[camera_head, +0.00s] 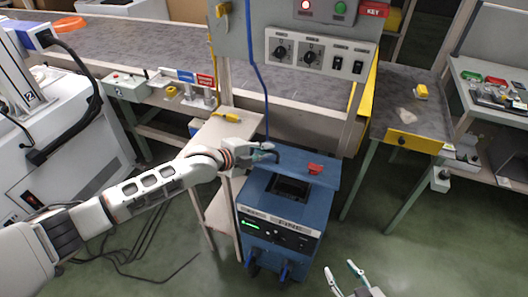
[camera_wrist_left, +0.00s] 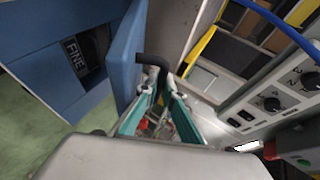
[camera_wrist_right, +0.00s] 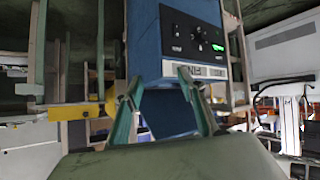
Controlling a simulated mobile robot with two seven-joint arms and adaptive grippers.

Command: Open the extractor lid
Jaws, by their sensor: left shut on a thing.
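The extractor (camera_head: 287,217) is a blue box with a green-lit front panel, standing on the floor in the head view. Its blue lid (camera_head: 325,180) is raised at the back, and a dark opening (camera_head: 290,188) shows in front of it. In the left wrist view the lid (camera_wrist_left: 127,55) stands edge-on, apart from the body. A black bent handle (camera_wrist_left: 152,60) sticks out from it. My left gripper (camera_wrist_left: 163,92) is shut on this handle; it also shows in the head view (camera_head: 268,152). My right gripper (camera_head: 340,266) is open and empty, low in front of the extractor's right side.
A grey control panel (camera_head: 320,52) with knobs and switches hangs above and behind the extractor. A blue cable (camera_head: 262,80) hangs down close to my left gripper. A pale side table (camera_head: 222,130) stands left of it. A workbench (camera_head: 405,115) stands right; floor between is clear.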

